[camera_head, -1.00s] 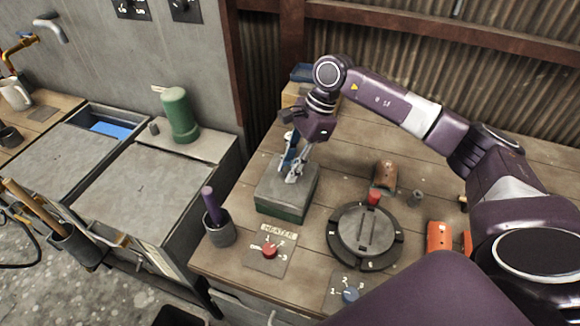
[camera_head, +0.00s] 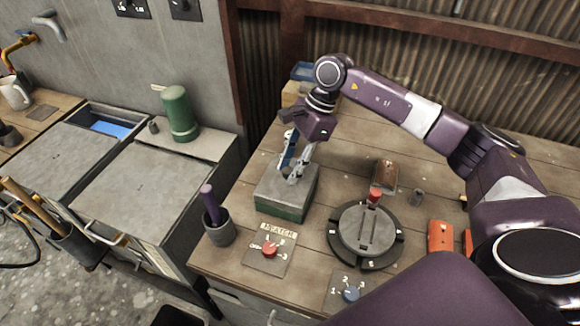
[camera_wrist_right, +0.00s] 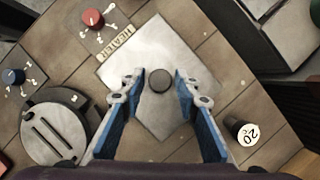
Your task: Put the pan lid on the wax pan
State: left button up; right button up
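The pan lid (camera_head: 270,182) is a grey square plate with a round dark knob (camera_wrist_right: 159,80). It lies flat on the green wax pan (camera_head: 278,209) on the wooden bench, with its edges roughly lined up with the pan. My right gripper (camera_head: 291,177) points down over the lid. In the right wrist view its blue-backed fingers (camera_wrist_right: 159,87) stand apart on both sides of the knob, with a gap to it on each side. The lid hides the pan's inside. My left gripper is not in view.
A heater dial (camera_head: 269,250) and a dark cup with a purple handle (camera_head: 218,229) stand in front of the pan. A round grey disc (camera_head: 366,235), a red-topped item (camera_head: 374,197) and an orange object (camera_head: 440,237) are to the right. A green cylinder (camera_head: 180,114) stands left.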

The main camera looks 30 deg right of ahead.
jog(key=o, duration=0.6)
jog(key=v, duration=1.2)
